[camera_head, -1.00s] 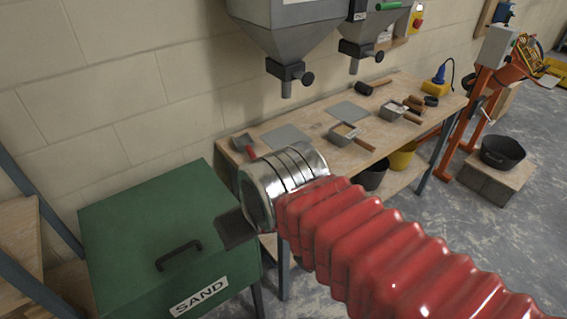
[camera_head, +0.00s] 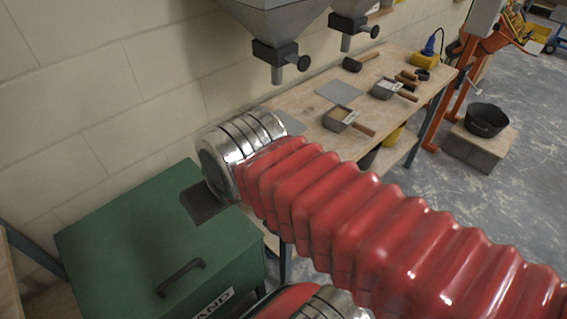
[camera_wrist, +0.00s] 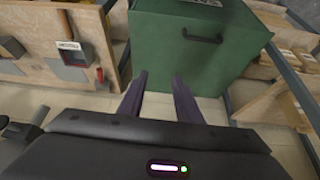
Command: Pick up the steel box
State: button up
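Several small grey steel boxes are on the bench in view, and I cannot tell for sure which one is meant. In the head view, one steel box with a wooden handle (camera_head: 338,117) lies mid-bench, and another wooden-handled box (camera_head: 382,88) lies farther along.
A green sand bin (camera_head: 130,235) with a black handle stands left of the wooden bench (camera_head: 300,103). Grey hoppers (camera_head: 275,20) hang above the bench. A black tub (camera_head: 487,120) sits on blocks at right. Open floor lies at right.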

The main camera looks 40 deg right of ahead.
jog(key=shift+o, duration=0.4)
